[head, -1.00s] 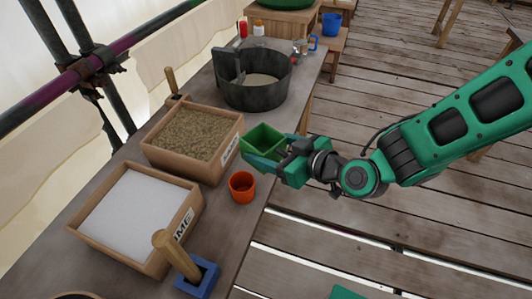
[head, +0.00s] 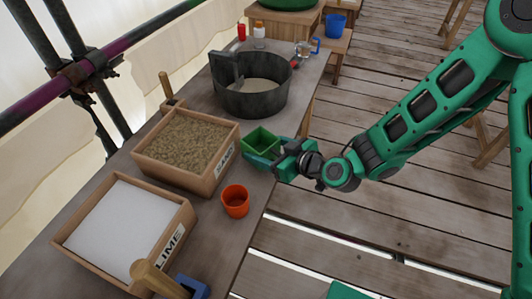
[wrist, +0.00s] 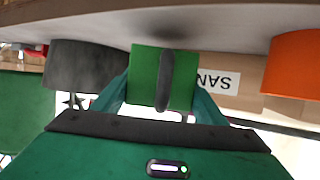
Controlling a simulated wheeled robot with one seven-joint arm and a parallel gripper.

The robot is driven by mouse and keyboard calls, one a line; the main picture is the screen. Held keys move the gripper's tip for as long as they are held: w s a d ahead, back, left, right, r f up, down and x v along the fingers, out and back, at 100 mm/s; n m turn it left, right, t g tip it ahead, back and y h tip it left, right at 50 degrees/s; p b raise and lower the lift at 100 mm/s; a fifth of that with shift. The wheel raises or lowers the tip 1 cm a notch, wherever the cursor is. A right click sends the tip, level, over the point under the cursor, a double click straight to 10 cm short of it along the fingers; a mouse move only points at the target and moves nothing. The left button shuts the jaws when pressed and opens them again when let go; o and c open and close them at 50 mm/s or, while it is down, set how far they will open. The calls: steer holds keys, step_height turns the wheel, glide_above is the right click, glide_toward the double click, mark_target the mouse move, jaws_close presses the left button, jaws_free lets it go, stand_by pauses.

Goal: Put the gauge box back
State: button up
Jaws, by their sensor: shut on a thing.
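The gauge box is a small open green box (head: 261,142), seen in the head view at the bench's right edge. My gripper (head: 272,154) is shut on it from the right. In the wrist view the green box (wrist: 145,78) sits between the two fingers, with a dark strip down its middle. The box looks upright and empty in the head view. A dark shadow lies on the bench close to it; I cannot tell whether the box touches the bench.
The sand box (head: 229,170) is just left of the gauge box, and an orange cup (head: 235,202) is nearer. A dark round tub (head: 252,100) stands behind. The lime box (head: 178,232) and a wooden-handled tool (head: 155,279) are in front.

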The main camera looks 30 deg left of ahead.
mark_target(271, 158)
steer(key=shift+s+a+f, duration=0.1)
steer(key=shift+f, duration=1.4)
steer(key=shift+f, duration=0.1)
steer(key=o, duration=1.2)
steer(key=shift+c, duration=0.2)
